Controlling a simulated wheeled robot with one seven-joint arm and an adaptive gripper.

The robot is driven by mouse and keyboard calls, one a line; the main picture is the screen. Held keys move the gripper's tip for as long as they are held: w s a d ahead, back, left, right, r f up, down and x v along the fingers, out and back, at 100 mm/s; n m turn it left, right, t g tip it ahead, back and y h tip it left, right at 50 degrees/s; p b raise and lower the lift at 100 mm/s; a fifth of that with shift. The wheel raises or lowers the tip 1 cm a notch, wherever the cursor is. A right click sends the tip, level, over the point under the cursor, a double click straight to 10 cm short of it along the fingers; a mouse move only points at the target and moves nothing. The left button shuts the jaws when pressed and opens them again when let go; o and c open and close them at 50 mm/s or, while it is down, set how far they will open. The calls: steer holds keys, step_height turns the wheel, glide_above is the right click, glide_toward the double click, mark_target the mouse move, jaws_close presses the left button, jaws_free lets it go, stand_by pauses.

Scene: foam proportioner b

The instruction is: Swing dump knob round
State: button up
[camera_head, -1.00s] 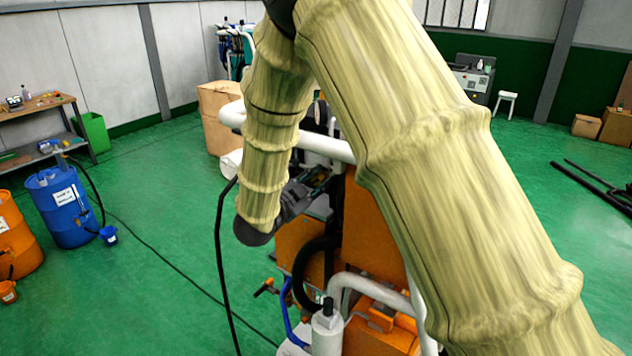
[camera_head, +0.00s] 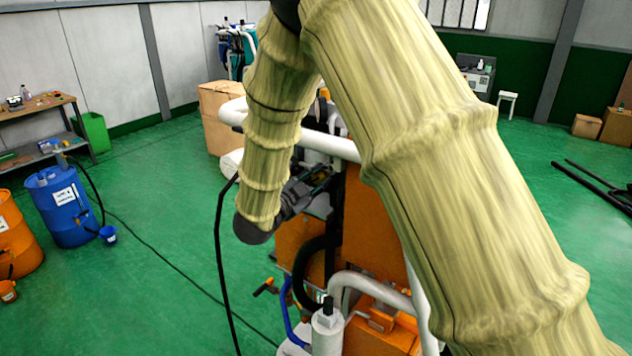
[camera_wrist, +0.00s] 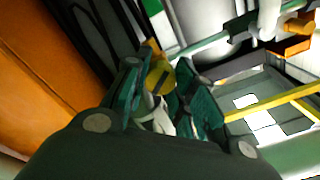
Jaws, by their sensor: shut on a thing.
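In the wrist view, the two teal fingers of my gripper (camera_wrist: 162,98) stand on either side of a small yellow rounded part (camera_wrist: 160,76), which looks like the dump knob. My gripper is closed on it. A pale, light-coloured piece (camera_wrist: 158,118) shows between the fingers below it. The fingers hide much of the knob. In the head view, my gripper (camera_head: 318,183) reaches against the left side of the orange machine (camera_head: 375,232), and my own arm hides much of that machine. The knob cannot be made out there.
A white tubular frame (camera_head: 330,145) crosses above my gripper. A black hose (camera_head: 221,262) hangs at its left. A white cylinder (camera_head: 327,330) and a blue hose (camera_head: 287,312) stand below.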

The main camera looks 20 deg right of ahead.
steer(key=shift+f+m+b, duration=0.2)
steer(key=shift+m+b, duration=0.1)
steer(key=shift+b, duration=0.35)
steer(key=shift+f+m+b, duration=0.1)
steer(key=shift+m+b, duration=0.2)
steer(key=shift+b, duration=0.3)
steer(key=m+b, duration=0.2)
steer(key=b, duration=0.3)
steer(key=shift+f, duration=0.1)
steer(key=m+b, duration=0.3)
steer(key=b, duration=0.2)
steer(key=shift+m, duration=0.3)
steer(key=shift+r+m+b, duration=0.2)
steer(key=shift+m+b, duration=0.1)
steer(key=shift+b, duration=0.2)
